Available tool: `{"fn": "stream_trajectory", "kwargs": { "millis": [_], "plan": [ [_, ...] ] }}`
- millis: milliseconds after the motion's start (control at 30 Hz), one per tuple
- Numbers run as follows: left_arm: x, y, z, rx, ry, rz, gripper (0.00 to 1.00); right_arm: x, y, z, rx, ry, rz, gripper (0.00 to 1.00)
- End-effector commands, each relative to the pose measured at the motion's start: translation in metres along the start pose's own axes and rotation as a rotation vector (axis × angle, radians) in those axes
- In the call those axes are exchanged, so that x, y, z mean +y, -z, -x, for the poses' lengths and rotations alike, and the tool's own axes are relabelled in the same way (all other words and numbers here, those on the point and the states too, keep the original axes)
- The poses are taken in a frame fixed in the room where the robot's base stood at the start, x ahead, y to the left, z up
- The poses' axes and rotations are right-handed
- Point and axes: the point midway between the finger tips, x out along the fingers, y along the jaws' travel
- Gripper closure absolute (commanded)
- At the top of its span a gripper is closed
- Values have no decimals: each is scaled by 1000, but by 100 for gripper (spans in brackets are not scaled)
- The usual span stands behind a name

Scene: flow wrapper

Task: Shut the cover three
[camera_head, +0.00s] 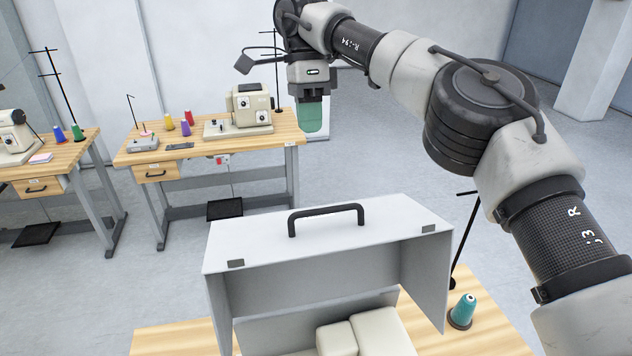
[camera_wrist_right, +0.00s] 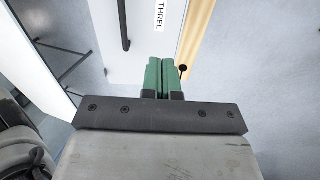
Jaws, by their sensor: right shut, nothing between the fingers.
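The cover (camera_head: 330,235) is a light grey box-like lid with a black handle (camera_head: 326,219) on its upper face. It stands raised over a cream machine (camera_head: 365,335), and its hollow inside faces the head camera. In the right wrist view, a white panel of the cover (camera_wrist_right: 140,40) carries the label THREE, with the handle (camera_wrist_right: 123,22) at its left. My right gripper (camera_head: 313,130) has green fingers and is shut and empty. It hangs beyond the cover, above the handle in the picture; its fingers (camera_wrist_right: 165,78) also show in the wrist view. My left gripper is not in view.
The cover stands on a wooden table (camera_head: 170,340), with a teal thread spool (camera_head: 462,310) at its right. Behind, another table (camera_head: 215,145) bears a sewing machine (camera_head: 250,105) and several spools. Open grey floor (camera_head: 170,275) lies between the tables. My right arm spans the upper right.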

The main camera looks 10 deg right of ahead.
Motion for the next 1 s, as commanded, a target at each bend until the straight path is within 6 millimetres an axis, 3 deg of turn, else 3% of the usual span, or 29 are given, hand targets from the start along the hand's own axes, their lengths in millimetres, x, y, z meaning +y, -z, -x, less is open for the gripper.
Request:
{"fn": "stream_trajectory", "kwargs": {
  "millis": [233, 367, 467, 733, 1000],
  "plan": [
    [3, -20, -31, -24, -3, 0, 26, -2, 2, -52, -5, -3, 2, 100],
    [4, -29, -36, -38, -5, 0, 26, -1, 2, -78, -6, -2, 1, 100],
    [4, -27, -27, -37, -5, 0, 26, 0, 2, -95, -2, -3, -1, 100],
    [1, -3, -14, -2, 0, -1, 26, 25, 2, -106, -2, 1, -2, 100],
    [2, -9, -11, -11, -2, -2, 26, 34, 2, -114, -4, 1, -4, 100]
  ]
}}
